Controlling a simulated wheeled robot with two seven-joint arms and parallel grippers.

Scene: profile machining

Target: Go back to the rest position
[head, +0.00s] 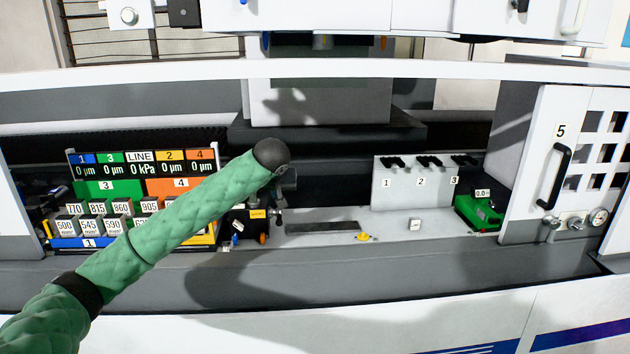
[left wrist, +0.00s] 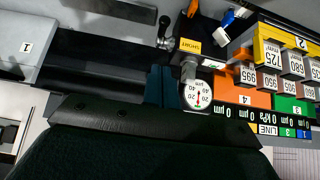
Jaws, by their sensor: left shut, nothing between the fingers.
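My left arm in its green padded sleeve (head: 185,220) reaches in from the left in the head view and ends in a dark wrist (head: 271,155) over the machine bed. The arm and wrist largely hide the left gripper there. In the left wrist view the left gripper's dark teal fingers (left wrist: 163,87) are together, with nothing held between them. A round dial gauge (left wrist: 198,94) appears right beside the fingers; I cannot tell whether they touch. My right gripper is in neither view.
A display rack of numbered blocks (head: 75,242) stands left, partly behind my arm. A grey holder plate (head: 400,190) marked 1, 2, 3 and a green device (head: 478,212) stand right. Door 5 (head: 545,150) is at far right. The front grey ledge (head: 400,270) is clear.

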